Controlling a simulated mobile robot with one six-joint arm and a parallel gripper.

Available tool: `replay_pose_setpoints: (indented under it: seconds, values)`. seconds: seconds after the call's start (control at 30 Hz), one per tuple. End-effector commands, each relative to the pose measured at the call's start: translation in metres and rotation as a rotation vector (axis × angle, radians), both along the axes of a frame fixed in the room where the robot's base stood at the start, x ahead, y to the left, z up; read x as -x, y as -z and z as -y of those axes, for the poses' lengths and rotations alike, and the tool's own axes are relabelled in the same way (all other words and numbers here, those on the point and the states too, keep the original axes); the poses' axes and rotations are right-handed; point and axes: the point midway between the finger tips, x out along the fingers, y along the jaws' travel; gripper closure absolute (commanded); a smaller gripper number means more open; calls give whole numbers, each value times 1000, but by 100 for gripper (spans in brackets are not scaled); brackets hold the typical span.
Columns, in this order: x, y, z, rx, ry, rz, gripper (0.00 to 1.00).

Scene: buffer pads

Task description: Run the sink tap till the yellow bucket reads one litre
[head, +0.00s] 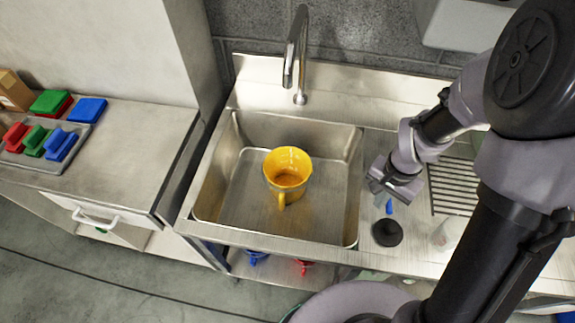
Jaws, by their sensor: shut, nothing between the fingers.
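The yellow bucket (275,178) stands upright in the steel sink basin (225,192), its handle toward the front. Its inside looks amber; I cannot read a level or any marks. The curved sink tap (302,50) rises behind the basin, its spout end above and behind the bucket. I see no water stream. My gripper (380,196) is shut and empty, just right of the basin. Below it a small blue piece (389,208) shows above a black round disc (387,234) on the counter; I cannot tell whether they touch or what they are.
A ribbed drainboard (455,187) and a small clear item (444,236) lie right of the disc. A left counter (140,150) holds a grey tray (20,162) of coloured brushes and green and blue pads (88,109). Blue and red items (303,267) sit under the sink.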

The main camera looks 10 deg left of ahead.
Motion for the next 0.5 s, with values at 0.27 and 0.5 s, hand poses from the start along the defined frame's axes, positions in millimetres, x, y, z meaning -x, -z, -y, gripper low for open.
replay_pose_setpoints:
  seconds: [0.27, 0.5]
  values:
    - [2, 0, 20, 0, 2, 0, 100]
    - [2, 0, 21, 0, 0, 0, 100]
